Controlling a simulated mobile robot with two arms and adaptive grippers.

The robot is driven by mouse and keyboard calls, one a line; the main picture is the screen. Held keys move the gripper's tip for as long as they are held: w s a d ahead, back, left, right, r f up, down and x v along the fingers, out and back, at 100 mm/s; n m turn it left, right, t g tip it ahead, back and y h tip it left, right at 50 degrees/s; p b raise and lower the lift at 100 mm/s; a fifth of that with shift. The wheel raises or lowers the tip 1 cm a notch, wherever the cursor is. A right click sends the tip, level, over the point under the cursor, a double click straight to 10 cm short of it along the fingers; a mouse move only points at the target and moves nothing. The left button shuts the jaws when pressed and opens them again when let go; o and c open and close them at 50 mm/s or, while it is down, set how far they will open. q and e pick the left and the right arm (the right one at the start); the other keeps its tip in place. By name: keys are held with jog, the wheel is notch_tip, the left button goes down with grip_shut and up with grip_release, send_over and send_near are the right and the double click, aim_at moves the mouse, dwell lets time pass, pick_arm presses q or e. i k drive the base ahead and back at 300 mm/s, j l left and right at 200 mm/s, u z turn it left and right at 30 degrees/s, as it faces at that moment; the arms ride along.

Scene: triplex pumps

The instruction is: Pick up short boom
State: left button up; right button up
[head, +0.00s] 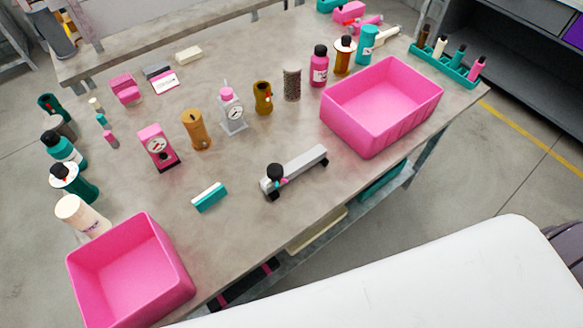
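A light grey bar-shaped part (302,167), which looks like the short boom, lies near the front edge of the table, in the middle of the head view. It runs from lower left to upper right. It has dark feet under both ends and a black round knob at its left end. Nothing is holding it. Neither of my grippers is in view.
A pink bin (383,105) stands right of the bar, and another pink bin (131,274) is at the table's front left corner. A teal and white block (209,197) lies left of the bar. Gauges, bottles and cylinders stand behind it. Bare tabletop (240,160) surrounds the bar.

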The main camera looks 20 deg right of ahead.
aim_at(318, 153)
jog(key=l+u, duration=0.35)
jog(key=l, duration=0.45)
jog(key=k+l+u, duration=0.1)
jog(key=l+u, duration=0.2)
jog(key=l, duration=0.5)
